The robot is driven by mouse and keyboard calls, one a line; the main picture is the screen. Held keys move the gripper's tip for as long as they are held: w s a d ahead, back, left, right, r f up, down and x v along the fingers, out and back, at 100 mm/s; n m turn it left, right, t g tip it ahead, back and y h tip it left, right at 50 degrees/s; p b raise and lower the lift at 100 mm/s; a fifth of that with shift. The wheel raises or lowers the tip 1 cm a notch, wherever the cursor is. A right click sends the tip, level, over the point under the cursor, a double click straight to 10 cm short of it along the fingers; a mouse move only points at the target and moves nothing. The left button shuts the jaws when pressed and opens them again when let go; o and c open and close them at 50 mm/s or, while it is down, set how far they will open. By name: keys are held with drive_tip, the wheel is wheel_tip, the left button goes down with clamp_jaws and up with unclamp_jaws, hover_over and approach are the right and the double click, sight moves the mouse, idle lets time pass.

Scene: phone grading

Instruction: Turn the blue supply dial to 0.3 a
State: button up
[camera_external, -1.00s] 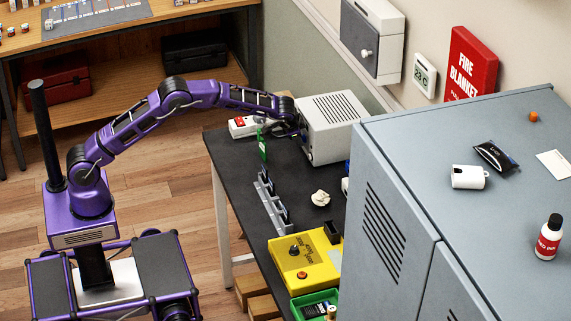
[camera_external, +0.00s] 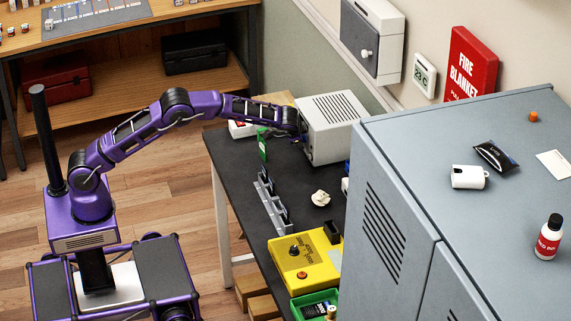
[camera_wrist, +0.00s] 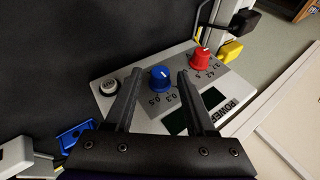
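The grey-white power supply (camera_external: 330,125) stands at the far end of the dark bench. In the wrist view its front panel (camera_wrist: 147,122) carries the blue dial (camera_wrist: 160,77), with printed numbers beside it, including 0.3 and 0.5. The dial's pointer is too small to read. My gripper (camera_wrist: 159,72) is open, its two dark fingers on either side of the blue dial. The dial shows between the fingertips, with a gap visible on each side. In the external view my gripper (camera_external: 297,122) is at the supply's front, mostly hidden by its own wrist.
A blue item (camera_wrist: 75,138) lies nearby. A grey rack (camera_external: 270,205) and yellow box (camera_external: 305,265) stand nearer on the bench.

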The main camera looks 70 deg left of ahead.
drive_tip(key=shift+r, duration=0.1)
drive_tip(key=p+v, duration=0.1)
drive_tip(key=v, duration=1.6)
drive_tip(key=shift+s+r, duration=0.1)
